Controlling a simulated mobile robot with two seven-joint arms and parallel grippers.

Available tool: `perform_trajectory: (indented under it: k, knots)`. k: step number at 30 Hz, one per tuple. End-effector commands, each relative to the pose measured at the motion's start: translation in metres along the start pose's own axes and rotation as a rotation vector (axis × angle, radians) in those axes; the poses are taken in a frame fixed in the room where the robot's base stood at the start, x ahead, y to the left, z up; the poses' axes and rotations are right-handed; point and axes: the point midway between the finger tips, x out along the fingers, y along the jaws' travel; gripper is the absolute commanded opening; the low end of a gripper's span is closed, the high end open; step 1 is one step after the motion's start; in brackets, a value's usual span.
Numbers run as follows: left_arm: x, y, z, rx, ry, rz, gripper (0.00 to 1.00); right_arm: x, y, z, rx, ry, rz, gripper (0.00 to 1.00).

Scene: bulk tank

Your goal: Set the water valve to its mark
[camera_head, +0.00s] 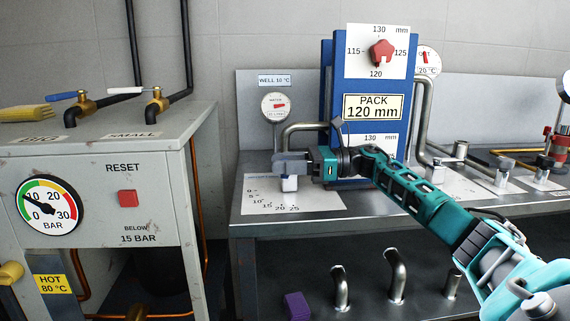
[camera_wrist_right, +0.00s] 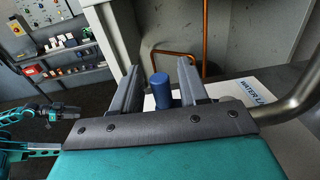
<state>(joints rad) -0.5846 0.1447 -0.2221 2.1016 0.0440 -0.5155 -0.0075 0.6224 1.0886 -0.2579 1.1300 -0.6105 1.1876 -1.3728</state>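The water valve (camera_head: 289,184) stands on a white card with a scale from 0 to 25 on the steel bench. Its lower part shows pale under my right gripper (camera_head: 290,164), which hides the top. In the right wrist view, a blue upright knob (camera_wrist_right: 160,92) stands between the two grey fingers of my right gripper (camera_wrist_right: 160,85), with a gap on each side. The gripper looks open around it.
A blue plate pack (camera_head: 328,90) labelled 120 mm stands close behind my right arm. A bent steel pipe (camera_head: 300,127) runs just behind the gripper. At left is a grey cabinet (camera_head: 95,200) with a bar gauge (camera_head: 48,205) and red reset button (camera_head: 128,198).

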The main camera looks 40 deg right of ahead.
Motion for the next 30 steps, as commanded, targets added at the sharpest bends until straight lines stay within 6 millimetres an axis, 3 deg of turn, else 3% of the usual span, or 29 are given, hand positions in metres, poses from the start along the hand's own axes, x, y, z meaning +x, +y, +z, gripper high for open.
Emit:
perform_trajectory:
  k: [8,21,30]
  knots:
    - [0.001,0.0,0.001,0.0,-0.002,0.0,0.43,-0.005,0.0,-0.001,0.001,0.003,-0.002,0.43]
    - [0.001,0.0,0.002,0.0,-0.003,0.0,0.43,-0.069,0.0,-0.001,0.001,0.002,-0.001,0.43]
    - [0.001,0.0,0.002,0.0,-0.004,0.0,0.43,-0.075,0.0,0.0,0.0,0.0,0.0,0.43]
